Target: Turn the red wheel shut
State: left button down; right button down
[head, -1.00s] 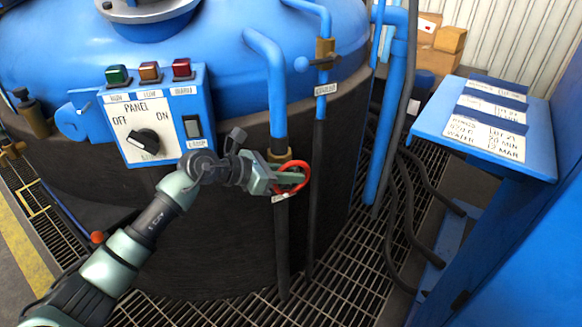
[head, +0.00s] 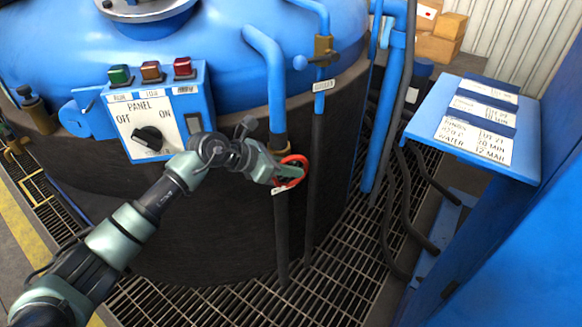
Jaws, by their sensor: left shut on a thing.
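The red wheel (head: 303,161) is a small ring on the brass valve of a blue and black vertical pipe, in front of the dark furnace wall. A small white tag (head: 280,190) sits just below it. My left gripper (head: 290,172) reaches in from the left and is shut on the wheel. Its fingers cover the wheel's middle and left part, so only the upper and right rim shows clearly. My right gripper is not in view.
The panel (head: 152,128) with a black knob and three coloured lamps is left of the gripper. A second thin pipe (head: 317,135) runs close to the wheel's right. A blue sloped stand (head: 425,127) with labels is at right. Hoses (head: 392,240) hang over the floor grating.

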pick_arm(q)
jog(key=c, duration=1.4)
grip_release()
